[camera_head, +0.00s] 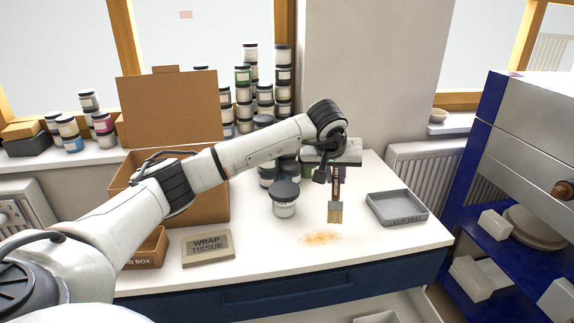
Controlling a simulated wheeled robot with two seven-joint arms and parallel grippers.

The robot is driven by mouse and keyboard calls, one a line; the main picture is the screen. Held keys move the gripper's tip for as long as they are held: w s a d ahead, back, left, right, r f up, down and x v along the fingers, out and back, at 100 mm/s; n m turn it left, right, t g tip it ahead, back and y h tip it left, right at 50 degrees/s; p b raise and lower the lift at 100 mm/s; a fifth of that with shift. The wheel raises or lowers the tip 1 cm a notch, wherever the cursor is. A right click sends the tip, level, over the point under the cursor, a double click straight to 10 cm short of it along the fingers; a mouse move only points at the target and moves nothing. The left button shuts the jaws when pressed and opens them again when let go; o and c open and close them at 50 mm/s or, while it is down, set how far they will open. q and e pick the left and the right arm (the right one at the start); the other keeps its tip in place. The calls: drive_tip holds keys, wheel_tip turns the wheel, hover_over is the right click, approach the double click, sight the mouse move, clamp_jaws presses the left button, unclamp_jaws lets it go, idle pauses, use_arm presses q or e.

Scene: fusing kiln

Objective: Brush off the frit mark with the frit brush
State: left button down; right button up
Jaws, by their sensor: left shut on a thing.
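The frit brush (335,211) hangs bristles down from my left gripper (336,172), which is shut on its dark handle. The frit mark (322,238) is a loose orange scatter on the white worktop, near its front edge. The bristle tips are just above or at the far right side of the mark; I cannot tell whether they touch. My right gripper is not in view.
A grey tray (397,207) lies right of the brush. A jar with a dark lid (285,199) stands left of it. A wrap tissue pack (208,246) and an open cardboard box (205,205) are further left. The blue kiln frame (478,190) stands at the right.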

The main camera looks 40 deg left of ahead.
use_arm(q)
wheel_tip(320, 180, up, 2)
drive_tip(key=shift+r+p, duration=0.1)
drive_tip(key=shift+p, duration=0.45)
drive_tip(key=shift+r+p, duration=0.85)
drive_tip(key=shift+r, duration=0.15)
